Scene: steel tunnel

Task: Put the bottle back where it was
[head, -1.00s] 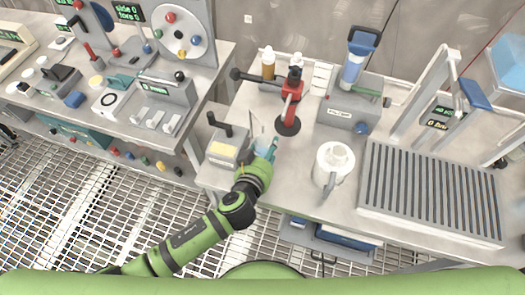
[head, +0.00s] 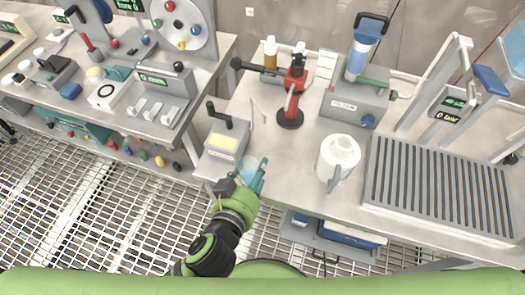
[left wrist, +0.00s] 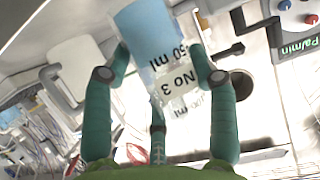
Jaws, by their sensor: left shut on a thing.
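My left gripper (head: 253,180) is shut on a clear vessel with light blue liquid (head: 248,171), at the front edge of the middle bench. In the left wrist view this vessel (left wrist: 150,45) sits between the teal fingers and bears the marks "50 ml", "No 3" and "100 ml". It looks tilted there, and I cannot tell whether it touches the bench. An amber bottle (head: 270,54) and a white-capped bottle (head: 300,52) stand at the back of the bench. My right gripper is not in view.
A grey device with a yellow panel (head: 226,142) stands just behind the gripper. A red stand (head: 292,95), a white jug (head: 338,158), a grey pump-like box (head: 352,104) and a ribbed grey tray (head: 440,190) are further right. Bench between device and jug is clear.

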